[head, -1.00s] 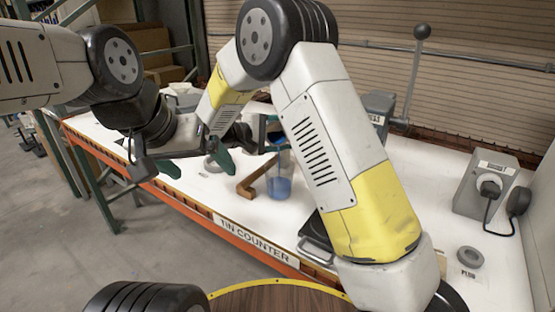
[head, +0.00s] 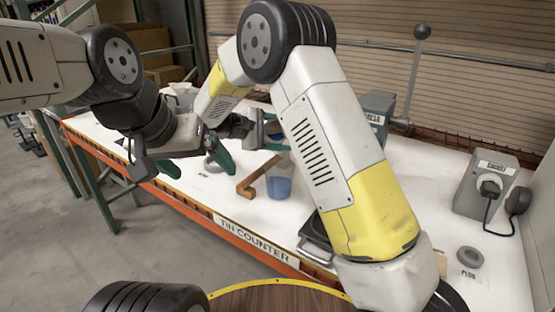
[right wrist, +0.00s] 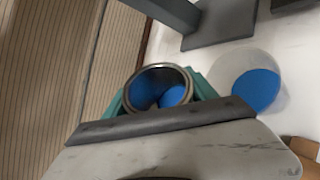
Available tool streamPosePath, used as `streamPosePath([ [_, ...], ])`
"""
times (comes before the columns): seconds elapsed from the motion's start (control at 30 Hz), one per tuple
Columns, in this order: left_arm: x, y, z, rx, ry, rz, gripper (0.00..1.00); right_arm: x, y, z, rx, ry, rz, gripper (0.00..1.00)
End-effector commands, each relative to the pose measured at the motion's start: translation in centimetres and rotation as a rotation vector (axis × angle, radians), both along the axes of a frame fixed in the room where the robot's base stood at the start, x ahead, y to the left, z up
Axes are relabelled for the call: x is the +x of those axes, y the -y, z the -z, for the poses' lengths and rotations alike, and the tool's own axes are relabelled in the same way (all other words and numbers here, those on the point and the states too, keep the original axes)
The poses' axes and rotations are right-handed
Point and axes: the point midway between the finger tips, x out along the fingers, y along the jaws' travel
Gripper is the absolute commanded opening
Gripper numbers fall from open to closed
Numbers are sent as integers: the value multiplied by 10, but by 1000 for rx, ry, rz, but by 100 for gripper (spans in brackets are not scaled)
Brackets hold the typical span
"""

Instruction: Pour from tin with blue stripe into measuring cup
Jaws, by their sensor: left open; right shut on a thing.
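The measuring cup (head: 279,181) is clear, stands upright on the white counter and holds blue liquid; it also shows in the right wrist view (right wrist: 262,88). My right gripper (right wrist: 158,98) is shut on the tin (right wrist: 160,70), whose round open mouth shows blue inside. In the head view the tin (head: 272,128) is partly hidden by my right arm, just above and behind the cup. It looks near upright, and no stream shows. My left gripper (head: 196,164) is open and empty, left of the cup, its teal fingertips apart.
A brown angled wooden piece (head: 253,180) lies left of the cup. A black scale-like plate (head: 316,232) lies near the front edge. A grey lever machine (head: 378,105) stands behind, and a grey plug box (head: 487,185) at right. A grey ring (head: 469,257) lies before it.

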Motion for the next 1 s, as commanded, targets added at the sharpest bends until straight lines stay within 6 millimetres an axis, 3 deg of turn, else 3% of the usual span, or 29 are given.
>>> streamPosePath([
  [0.27,0,0,0,0,0,0,92,7,-2,6,-51,-204,3,12],
  [0.77,0,0,0,0,0,0,92,42,-11,23,-159,-624,3,12],
  [1.0,0,0,0,0,0,0,92,51,-13,16,-193,-756,1,12],
])
